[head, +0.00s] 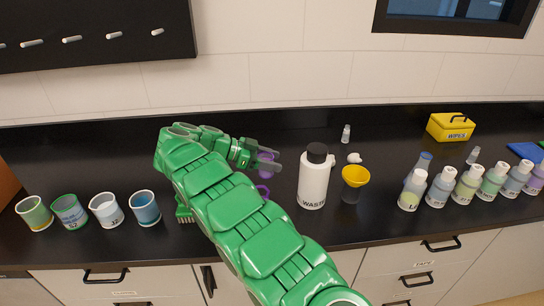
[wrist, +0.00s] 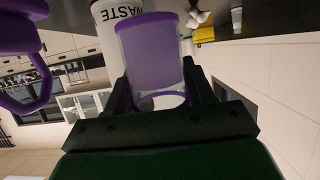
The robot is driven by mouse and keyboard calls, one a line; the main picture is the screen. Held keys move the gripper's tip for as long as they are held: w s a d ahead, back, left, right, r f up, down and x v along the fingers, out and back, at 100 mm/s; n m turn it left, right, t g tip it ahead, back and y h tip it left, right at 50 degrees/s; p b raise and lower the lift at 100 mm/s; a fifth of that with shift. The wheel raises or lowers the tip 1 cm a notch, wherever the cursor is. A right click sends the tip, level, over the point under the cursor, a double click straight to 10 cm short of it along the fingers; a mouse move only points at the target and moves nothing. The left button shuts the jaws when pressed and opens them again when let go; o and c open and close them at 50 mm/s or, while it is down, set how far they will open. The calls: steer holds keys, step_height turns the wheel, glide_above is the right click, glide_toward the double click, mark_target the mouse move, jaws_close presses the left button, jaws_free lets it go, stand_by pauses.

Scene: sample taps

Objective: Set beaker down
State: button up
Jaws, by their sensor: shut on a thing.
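My gripper (head: 262,160) reaches right over the black counter, left of the white WASTE bottle (head: 313,178). It is shut on a clear beaker with a purple rim and purple contents (wrist: 152,55). In the head view the held beaker (head: 268,166) is mostly hidden by the fingers. Whether its base touches the counter cannot be told. A second purple thing with a ring-shaped handle (head: 263,192) shows beside my arm, partly hidden. It also shows at the left edge of the wrist view (wrist: 40,88).
Several beakers (head: 145,207) stand in a row at the left. A yellow funnel (head: 356,176) in a dark vessel stands right of the WASTE bottle (wrist: 108,45). Several labelled bottles (head: 440,188) line the right side. A yellow WIPES box (head: 450,128) is behind them.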

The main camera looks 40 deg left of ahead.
mark_target(262, 156)
steer(key=shift+f, duration=2.65)
steer(key=shift+f, duration=0.55)
steer(key=o, duration=1.1)
steer(key=shift+o, duration=0.2)
steer(key=shift+v, duration=1.45)
steer(key=shift+s+r, duration=0.1)
steer(key=shift+r, duration=3.35)
